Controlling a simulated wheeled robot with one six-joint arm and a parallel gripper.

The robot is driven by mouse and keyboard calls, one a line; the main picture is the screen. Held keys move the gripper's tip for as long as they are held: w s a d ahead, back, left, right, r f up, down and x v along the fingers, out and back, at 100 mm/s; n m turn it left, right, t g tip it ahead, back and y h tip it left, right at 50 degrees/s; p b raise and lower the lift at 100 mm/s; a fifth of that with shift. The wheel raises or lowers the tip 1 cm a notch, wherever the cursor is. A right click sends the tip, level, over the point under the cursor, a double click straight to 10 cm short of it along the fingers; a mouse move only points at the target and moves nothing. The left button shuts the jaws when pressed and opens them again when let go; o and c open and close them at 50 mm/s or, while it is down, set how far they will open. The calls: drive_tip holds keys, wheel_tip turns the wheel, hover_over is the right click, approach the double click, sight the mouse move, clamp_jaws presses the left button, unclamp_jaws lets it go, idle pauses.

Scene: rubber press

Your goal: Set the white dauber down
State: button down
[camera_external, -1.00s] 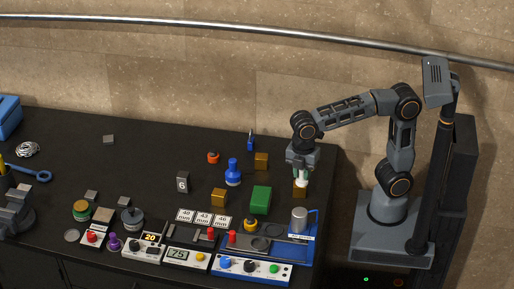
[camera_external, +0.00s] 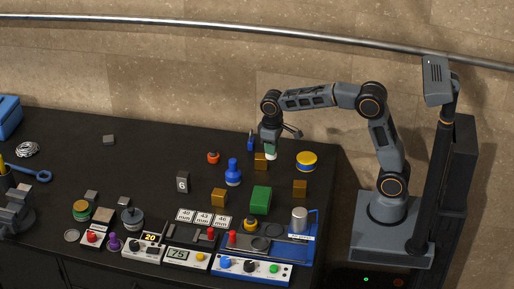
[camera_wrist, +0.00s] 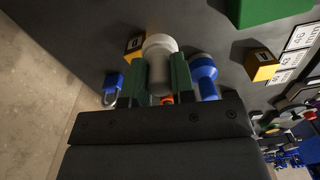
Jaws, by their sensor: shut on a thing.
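The white dauber (camera_wrist: 160,46) is between the two green fingers of my gripper (camera_wrist: 158,82) in the wrist view, with its pale round head showing past the fingers. In the outside view my gripper (camera_external: 270,151) points down with the white dauber (camera_external: 271,155) in it, at the back of the bench beside a brass block (camera_external: 261,164). I cannot tell whether the dauber's lower end touches the bench.
A blue padlock (camera_external: 250,142) stands just left of my gripper. Dark bench (camera_external: 160,160) is bare further left.

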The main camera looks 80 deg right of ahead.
drive_tip(key=a+f, duration=0.1)
drive_tip(key=f, duration=0.1)
drive_tip(key=a+f+m, duration=0.1)
drive_tip(key=a+f, duration=0.1)
drive_tip(key=a+f+m, duration=0.1)
drive_tip(key=f, duration=0.2)
drive_tip(key=shift+w+a+f, duration=0.1)
drive_tip(key=shift+w+a, duration=0.1)
drive_tip(key=shift+w, duration=0.1)
drive_tip(key=shift+a, duration=0.1)
drive_tip(key=shift+w+a+f, duration=0.15)
drive_tip(key=shift+a+f, duration=0.05)
drive_tip(key=shift+a, duration=0.05)
drive_tip(key=w+a+r+m, duration=0.25)
drive_tip(key=w+r, duration=0.45)
drive_tip(key=r, duration=0.5)
drive_tip(key=shift+n, duration=0.25)
drive_tip(key=shift+w+a+f+p, duration=0.3)
drive_tip(key=shift+w+f+p, duration=1.25)
drive_tip(key=shift+w, duration=0.55)
drive_tip(key=shift+w+a+f+p, duration=0.3)
drive_tip(key=shift+w+f+p, duration=1.25)
drive_tip(key=shift+w, duration=0.6)
drive_tip(key=shift+w+a+f+p, duration=0.3)
drive_tip(key=shift+w+f+p, duration=1.25)
drive_tip(key=shift+w, duration=0.55)
drive_tip(key=shift+f, duration=0.15)
